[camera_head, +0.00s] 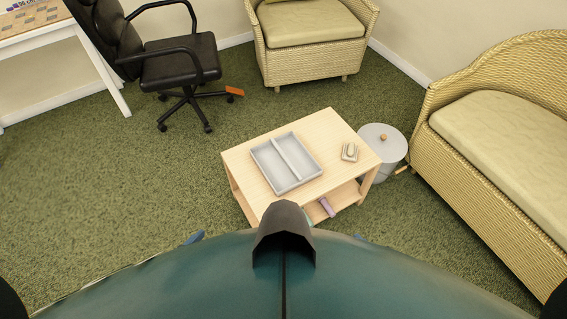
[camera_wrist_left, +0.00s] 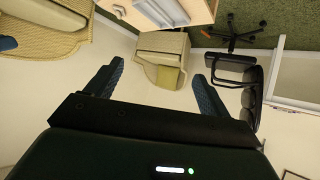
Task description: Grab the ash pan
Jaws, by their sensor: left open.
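A shallow grey tray (camera_head: 286,162) with a divider down its middle lies on top of a light wooden table. It is the most pan-like thing in view, but I cannot tell for sure that it is the ash pan. It looks empty. The left wrist view shows part of it at the top edge (camera_wrist_left: 160,12). My left gripper (camera_wrist_left: 158,69) is open with nothing between its fingers, well apart from the tray. My right gripper is not in view.
The wooden table (camera_head: 337,124) also bears a small tan and grey item (camera_head: 349,152); a purple item (camera_head: 327,207) is on its lower shelf. A grey lidded bin (camera_head: 384,143) stands at its right. Wicker seats, a black office chair (camera_head: 180,58) and an orange item (camera_head: 235,91) surround open green carpet.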

